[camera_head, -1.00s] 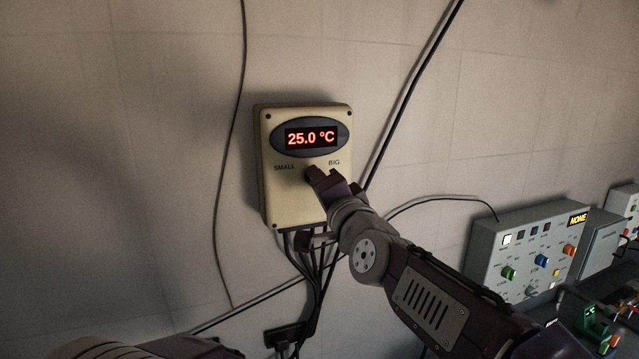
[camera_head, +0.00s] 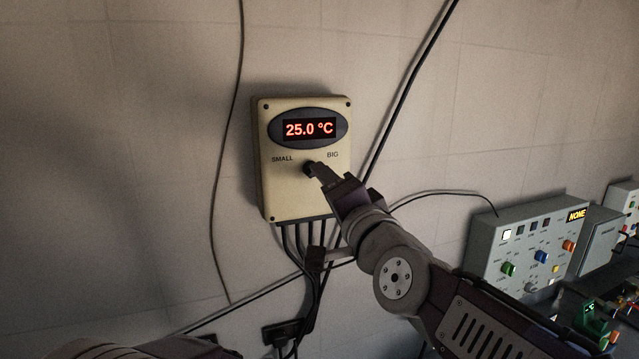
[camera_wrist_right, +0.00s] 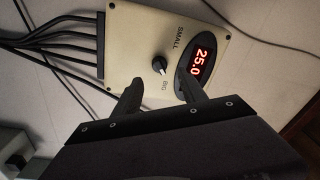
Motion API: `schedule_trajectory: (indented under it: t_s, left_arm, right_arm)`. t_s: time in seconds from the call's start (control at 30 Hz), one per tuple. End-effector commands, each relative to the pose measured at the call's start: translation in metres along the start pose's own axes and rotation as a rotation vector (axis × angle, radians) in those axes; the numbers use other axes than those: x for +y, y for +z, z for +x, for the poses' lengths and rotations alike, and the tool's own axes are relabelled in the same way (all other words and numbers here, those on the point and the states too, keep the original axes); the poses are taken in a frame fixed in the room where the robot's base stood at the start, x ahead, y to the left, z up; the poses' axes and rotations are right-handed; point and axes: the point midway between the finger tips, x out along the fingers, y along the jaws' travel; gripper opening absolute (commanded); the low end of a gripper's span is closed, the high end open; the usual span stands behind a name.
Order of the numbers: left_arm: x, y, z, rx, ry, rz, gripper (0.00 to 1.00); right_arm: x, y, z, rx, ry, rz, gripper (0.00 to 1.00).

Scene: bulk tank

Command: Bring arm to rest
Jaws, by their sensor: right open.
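My right gripper (camera_head: 324,174) is in front of the cream thermostat box (camera_head: 290,194) on the wall. The box's oval display (camera_head: 309,129) reads 25.0 °C in red. Its knob (camera_head: 309,166) sits between the labels SMALL and BIG, partly behind my fingers in the head view. In the right wrist view the knob (camera_wrist_right: 159,65) shows clear of my right gripper (camera_wrist_right: 160,90), whose two fingers are apart and empty. My left arm shows only as a dark part at the bottom left of the head view; its gripper is not seen.
Several black cables (camera_head: 312,237) hang below the box, and a loose cable (camera_head: 402,92) runs up the wall. A grey control panel (camera_head: 529,244) with coloured knobs and a NONE display stands at the right. The wall at the left is mostly bare.

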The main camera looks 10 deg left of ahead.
Motion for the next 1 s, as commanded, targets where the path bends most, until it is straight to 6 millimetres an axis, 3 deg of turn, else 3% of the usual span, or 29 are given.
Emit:
schedule_trajectory:
  t_s: [0.1, 0.2, 0.47, 0.57, 0.67, 0.8, 0.87, 1.0]
  left_arm:
    - [0.0, 0.0, 0.002, 0.0, 0.0, 0.0, 0.36]
    - [0.0, 0.0, 0.003, 0.0, 0.0, 0.0, 0.36]
    - [0.0, 0.0, 0.002, 0.0, 0.0, 0.0, 0.36]
    - [0.0, 0.001, 0.008, 0.0, 0.0, 0.0, 0.36]
    - [0.0, 0.002, 0.023, 0.0, 0.0, 0.0, 0.36]
    - [-0.001, 0.004, 0.04, 0.0, 0.0, 0.0, 0.36]
    - [-0.001, 0.005, 0.045, 0.0, 0.0, 0.0, 0.36]
    - [-0.001, 0.006, 0.057, 0.0, 0.0, 0.0, 0.36]
  right_arm:
    - [-0.001, 0.0, -0.019, 0.001, -0.001, 0.001, 0.49]
    - [0.0, 0.0, -0.025, 0.001, 0.0, -0.001, 0.49]
    - [0.0, 0.0, -0.026, 0.001, 0.001, -0.001, 0.49]
    - [0.013, -0.011, -0.026, 0.029, 0.017, -0.004, 0.49]
    - [0.067, -0.044, -0.024, 0.109, 0.098, -0.015, 0.49]
    - [0.195, -0.07, -0.04, 0.146, 0.336, -0.074, 0.49]
    - [0.249, -0.069, -0.055, 0.119, 0.451, -0.111, 0.49]
    - [0.367, -0.051, -0.11, -0.011, 0.722, -0.191, 0.49]
